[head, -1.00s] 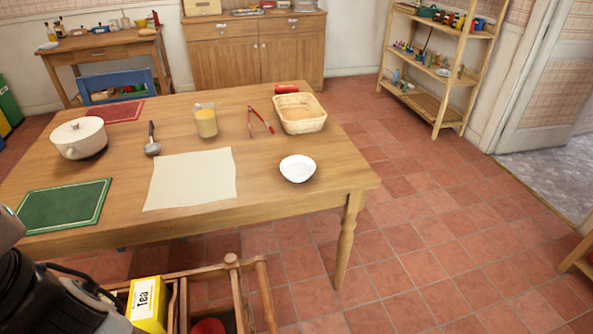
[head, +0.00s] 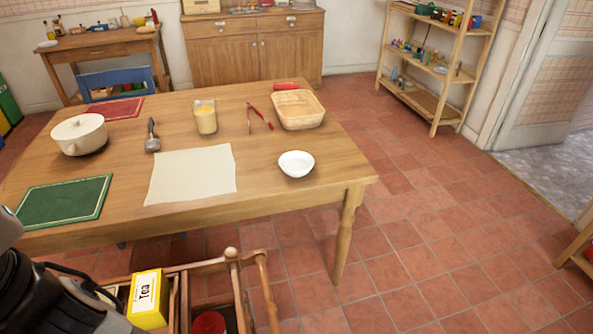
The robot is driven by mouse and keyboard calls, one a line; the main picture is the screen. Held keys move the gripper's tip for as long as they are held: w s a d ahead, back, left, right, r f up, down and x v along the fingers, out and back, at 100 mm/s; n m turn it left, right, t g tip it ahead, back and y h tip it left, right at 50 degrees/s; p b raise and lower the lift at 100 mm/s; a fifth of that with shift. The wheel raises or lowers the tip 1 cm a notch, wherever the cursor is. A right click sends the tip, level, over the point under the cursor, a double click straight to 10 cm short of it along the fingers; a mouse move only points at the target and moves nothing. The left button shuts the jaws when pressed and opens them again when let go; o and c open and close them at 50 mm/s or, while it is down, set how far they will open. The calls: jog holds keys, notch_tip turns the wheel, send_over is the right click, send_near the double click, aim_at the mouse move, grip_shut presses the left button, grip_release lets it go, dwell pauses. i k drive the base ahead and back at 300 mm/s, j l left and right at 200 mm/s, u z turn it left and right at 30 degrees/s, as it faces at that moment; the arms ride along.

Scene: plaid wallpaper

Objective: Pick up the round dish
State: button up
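A round white dish (head: 296,164), a small shallow bowl, stands upright on the wooden table (head: 270,190) near its right front corner. Nothing touches it. It lies right of a cream paper sheet and in front of a wicker basket. Part of my dark arm shows at the lower left of the head view, well away from the dish. My gripper itself is out of view.
A wooden crate with a tea box (head: 148,300) is in front.

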aim_at(295, 164)
jog(key=k+l+z, duration=0.1)
jog(key=k+z, duration=0.15)
jog(key=k, duration=0.35)
jog(key=i+l+z, duration=0.1)
jog(key=z, duration=1.15)
jog(key=i+l, duration=0.1)
jog(key=i, duration=0.5)
jog(key=i+l+z, duration=0.1)
jog(key=i, duration=0.5)
jog(key=i+u, duration=0.35)
jog(key=i, duration=0.15)
jog(key=i+l+u, duration=0.25)
jog(key=i+u, duration=0.4)
jog(key=u, duration=0.15)
jog(key=i+u, duration=0.4)
jog(key=i+l+u, duration=0.1)
jog(key=u, duration=1.1)
jog(key=i, duration=0.05)
